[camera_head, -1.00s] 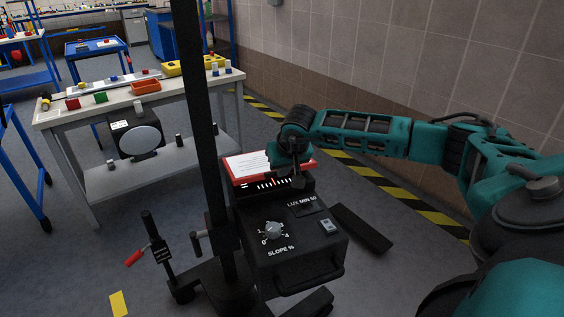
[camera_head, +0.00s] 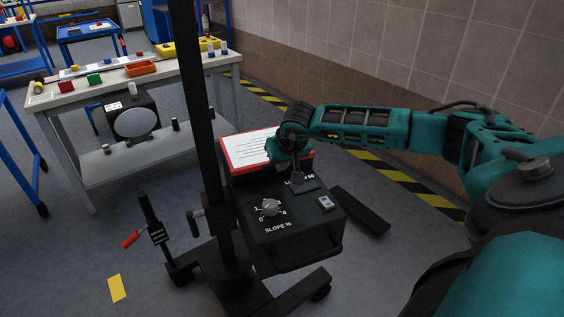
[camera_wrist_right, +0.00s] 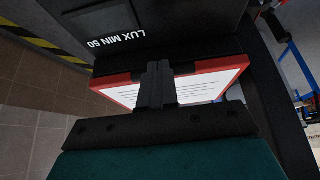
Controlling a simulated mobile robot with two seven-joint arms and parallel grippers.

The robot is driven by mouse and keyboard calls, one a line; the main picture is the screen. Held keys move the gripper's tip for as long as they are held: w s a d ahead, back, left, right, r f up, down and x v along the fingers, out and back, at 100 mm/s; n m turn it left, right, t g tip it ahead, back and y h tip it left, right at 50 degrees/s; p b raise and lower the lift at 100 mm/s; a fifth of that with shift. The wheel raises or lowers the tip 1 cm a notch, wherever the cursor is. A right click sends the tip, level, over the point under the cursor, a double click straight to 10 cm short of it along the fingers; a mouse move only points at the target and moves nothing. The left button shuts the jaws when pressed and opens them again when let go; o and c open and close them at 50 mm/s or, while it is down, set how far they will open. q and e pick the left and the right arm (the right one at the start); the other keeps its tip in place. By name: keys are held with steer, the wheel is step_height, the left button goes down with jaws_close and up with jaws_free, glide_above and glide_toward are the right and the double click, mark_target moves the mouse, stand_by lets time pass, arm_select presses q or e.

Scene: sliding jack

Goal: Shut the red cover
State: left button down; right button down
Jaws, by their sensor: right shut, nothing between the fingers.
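The red cover (camera_head: 228,158) with a white printed label is on the top of the black box (camera_head: 300,245), at its far end. My left gripper is not in view.
The box carries a slope knob (camera_head: 270,208), a switch (camera_head: 326,203) and a front handle. A black upright post (camera_head: 203,110) stands left of it. A workbench (camera_head: 130,75) is at back left; a tiled wall is at right.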

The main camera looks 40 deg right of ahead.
steer(key=shift+s, duration=0.1)
steer(key=s+a+r+p, duration=0.3)
steer(key=s+r+p, duration=0.1)
steer(key=s+r, duration=0.4)
steer(key=shift+v, duration=0.75)
steer(key=shift+w+r, duration=0.1)
steer(key=shift+w, duration=0.1)
